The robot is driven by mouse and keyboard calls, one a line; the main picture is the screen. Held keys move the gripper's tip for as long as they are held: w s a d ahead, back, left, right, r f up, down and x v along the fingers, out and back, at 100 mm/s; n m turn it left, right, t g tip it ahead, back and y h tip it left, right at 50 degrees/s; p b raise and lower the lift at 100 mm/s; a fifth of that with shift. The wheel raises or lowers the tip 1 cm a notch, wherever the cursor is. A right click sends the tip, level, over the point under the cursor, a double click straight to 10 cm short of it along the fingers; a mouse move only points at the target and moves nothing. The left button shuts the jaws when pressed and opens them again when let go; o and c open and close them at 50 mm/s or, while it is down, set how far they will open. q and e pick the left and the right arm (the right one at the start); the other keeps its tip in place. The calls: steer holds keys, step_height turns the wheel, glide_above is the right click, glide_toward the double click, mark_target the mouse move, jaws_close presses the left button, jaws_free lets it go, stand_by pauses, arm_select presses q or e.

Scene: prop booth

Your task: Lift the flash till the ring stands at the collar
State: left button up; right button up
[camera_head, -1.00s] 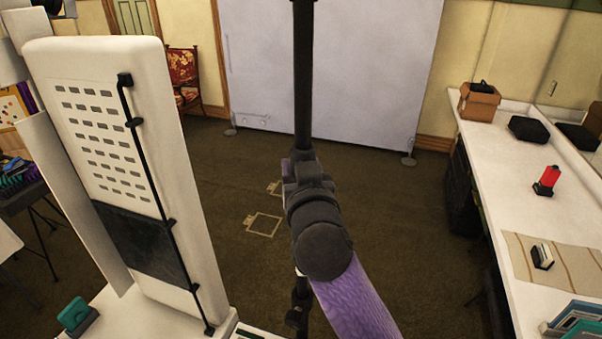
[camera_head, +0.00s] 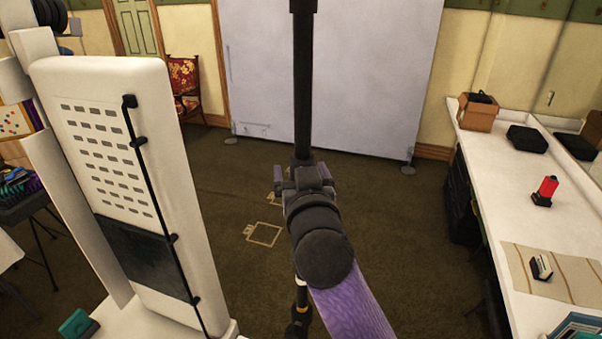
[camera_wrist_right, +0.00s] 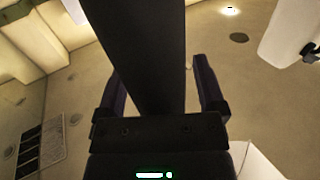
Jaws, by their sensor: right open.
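The flash's black upright pole (camera_head: 302,80) runs down the middle of the head view. A slightly thicker dark piece (camera_head: 303,6) shows at its top edge; the flash head is out of view. My right gripper (camera_head: 303,177) has its fingers on either side of the pole, open. In the right wrist view the pole (camera_wrist_right: 150,50) passes between the open fingers (camera_wrist_right: 160,85), with a gap near the tips. Below my wrist a pale band (camera_head: 301,282), possibly the ring, shows above a dark fitting with yellow marks (camera_head: 299,322), possibly the collar. My left gripper is out of view.
A tall white slotted panel (camera_head: 88,90) with a black cable stands at left. A white counter (camera_head: 480,185) at right holds a cardboard box (camera_head: 477,114), black case (camera_head: 528,139) and red item (camera_head: 547,188). A grey screen (camera_head: 370,60) stands behind; the floor between is mostly clear.

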steer(key=s+d+b, duration=0.1)
steer(key=s+b, duration=0.1)
steer(key=s, duration=0.7)
steer(key=shift+s+d, duration=0.3)
steer(key=shift+s, duration=0.1)
steer(key=shift+f, duration=0.1)
